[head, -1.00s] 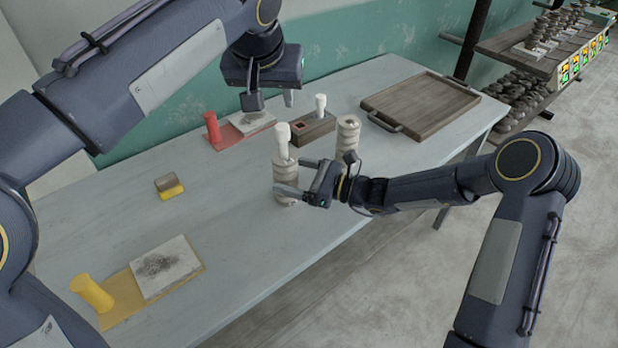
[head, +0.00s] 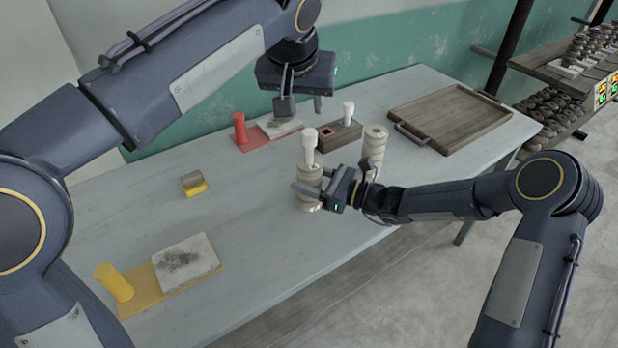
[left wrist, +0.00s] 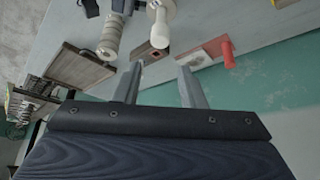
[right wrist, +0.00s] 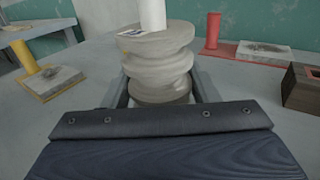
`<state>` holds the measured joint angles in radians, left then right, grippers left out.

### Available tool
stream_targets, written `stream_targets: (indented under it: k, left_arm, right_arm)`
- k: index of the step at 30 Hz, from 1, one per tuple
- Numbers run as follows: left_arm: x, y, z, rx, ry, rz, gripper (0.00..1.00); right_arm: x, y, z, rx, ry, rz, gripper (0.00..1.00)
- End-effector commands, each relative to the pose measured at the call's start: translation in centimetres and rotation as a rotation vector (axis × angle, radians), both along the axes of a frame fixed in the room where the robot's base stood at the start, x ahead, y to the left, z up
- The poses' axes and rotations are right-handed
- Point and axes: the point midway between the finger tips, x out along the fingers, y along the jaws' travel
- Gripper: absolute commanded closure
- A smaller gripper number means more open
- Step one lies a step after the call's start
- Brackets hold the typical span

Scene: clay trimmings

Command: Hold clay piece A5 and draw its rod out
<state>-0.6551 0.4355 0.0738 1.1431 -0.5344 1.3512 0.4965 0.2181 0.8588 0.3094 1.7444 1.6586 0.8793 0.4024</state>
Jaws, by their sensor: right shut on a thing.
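A ridged grey clay piece (head: 309,175) stands upright on the table with a white rod (head: 310,144) rising from its top. A small label shows on its top in the right wrist view, too small to read. My right gripper (head: 316,183) is shut around the clay piece (right wrist: 158,72) from the side. My left gripper (head: 302,106) is above and behind the rod, apart from it. Its two fingers are spread and empty in the left wrist view (left wrist: 158,82), where the white rod (left wrist: 160,30) shows beyond them.
A second clay piece (head: 374,148) stands close behind my right gripper. A dark wooden block (head: 340,136) holds another white rod. A wooden tray (head: 450,115) lies at the far right. Red (head: 240,128) and yellow (head: 114,283) posts stand by grey slabs. The table's left middle is mostly clear.

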Motion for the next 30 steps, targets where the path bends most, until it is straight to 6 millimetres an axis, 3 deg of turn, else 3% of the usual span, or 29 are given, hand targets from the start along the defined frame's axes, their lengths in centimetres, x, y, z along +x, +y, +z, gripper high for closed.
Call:
stream_targets:
  k: [1, 5, 8, 15, 21, 26, 30]
  left_arm:
    - [0.0, 0.0, 0.0, 0.000, 0.000, 0.000, 0.62]
    - [0.0, -0.6, -0.3, -0.025, 0.000, 0.004, 0.46]
    - [0.0, -2.5, -1.2, -0.115, -0.004, 0.019, 0.46]
    - [-1.1, -11.1, -4.2, -0.619, 0.067, 0.181, 0.46]
    - [-2.5, -16.1, -5.3, -1.106, 0.228, 0.452, 0.46]
    - [-2.8, -17.0, -5.9, -1.473, 0.374, 0.737, 0.46]
    - [-2.6, -15.5, -6.9, -1.780, 0.474, 1.009, 0.46]
  right_arm:
    - [0.0, 0.0, 0.0, 0.000, 0.000, 0.000, 0.88]
    - [0.0, 0.0, 0.0, 0.000, 0.001, 0.000, 0.88]
    - [0.0, 0.0, 0.0, 0.000, 0.001, 0.000, 0.88]
    - [0.0, 0.0, 0.0, 0.000, 0.001, 0.000, 0.88]
    - [0.0, 0.0, 0.0, 0.000, 0.001, -0.001, 0.88]
    - [0.0, 0.0, 0.0, 0.000, 0.001, -0.001, 0.88]
    - [0.0, 0.0, 0.0, 0.000, 0.001, -0.001, 0.88]
